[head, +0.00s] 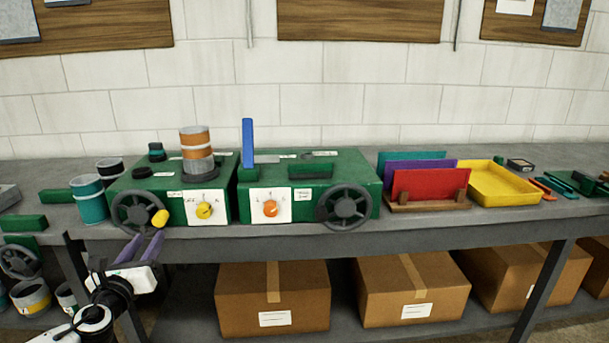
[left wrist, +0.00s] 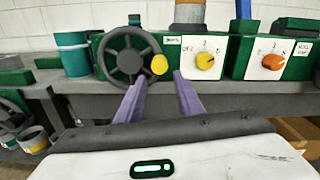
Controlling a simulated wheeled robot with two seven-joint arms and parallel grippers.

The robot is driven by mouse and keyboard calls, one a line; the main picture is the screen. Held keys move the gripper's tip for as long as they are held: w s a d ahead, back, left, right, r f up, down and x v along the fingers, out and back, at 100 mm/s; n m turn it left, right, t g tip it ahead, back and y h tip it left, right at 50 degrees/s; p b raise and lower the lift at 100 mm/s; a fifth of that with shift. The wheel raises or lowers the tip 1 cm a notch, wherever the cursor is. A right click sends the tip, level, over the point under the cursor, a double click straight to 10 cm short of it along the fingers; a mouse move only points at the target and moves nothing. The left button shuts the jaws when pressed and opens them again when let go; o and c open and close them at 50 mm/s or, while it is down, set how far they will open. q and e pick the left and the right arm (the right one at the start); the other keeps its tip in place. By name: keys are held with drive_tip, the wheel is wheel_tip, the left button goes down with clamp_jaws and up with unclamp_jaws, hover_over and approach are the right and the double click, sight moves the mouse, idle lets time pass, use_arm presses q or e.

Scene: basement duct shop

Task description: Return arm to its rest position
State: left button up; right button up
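My left gripper (head: 143,246) is at the lower left in the head view, in front of the bench edge. Its two purple fingers also show in the left wrist view (left wrist: 160,84), apart and with nothing between them. They point toward a dark handwheel (head: 136,212) with a yellow knob (head: 160,217) on the left green machine (head: 218,203). The wheel and knob lie just beyond the fingertips in the left wrist view (left wrist: 130,58); I cannot tell whether they touch. My right gripper is in neither view.
The bench (head: 450,228) also carries a second green machine (head: 330,167) with a handwheel (head: 345,207), a teal can (head: 90,200), upright coloured panels (head: 430,184) and a yellow tray (head: 505,197). Cardboard boxes (head: 272,300) sit on the shelf below. The space before the bench looks clear.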

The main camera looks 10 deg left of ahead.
use_arm(q)
drive_tip(key=s+d+f+n+g+h, duration=0.25)
drive_tip(key=s+d+f+n, duration=0.35)
drive_tip(key=d+f, duration=0.4)
drive_tip(key=s+d+f+n+g+h, duration=0.25)
drive_tip(key=s+d+f+n, duration=0.4)
drive_tip(key=f, duration=0.65)
drive_tip(key=s+d+f+n+g+h, duration=0.1)
drive_tip(key=s+d+f+n, duration=0.3)
drive_tip(key=s+d+n, duration=0.4)
drive_tip(key=s+d+f+n+g+h, duration=0.1)
drive_tip(key=s+d+f+n+g, duration=0.1)
drive_tip(key=s+d+n, duration=0.6)
drive_tip(key=s+f, duration=0.1)
drive_tip(key=s, duration=0.2)
drive_tip(key=shift+s+f+n+g, duration=0.35)
drive_tip(key=shift+f+g, duration=0.05)
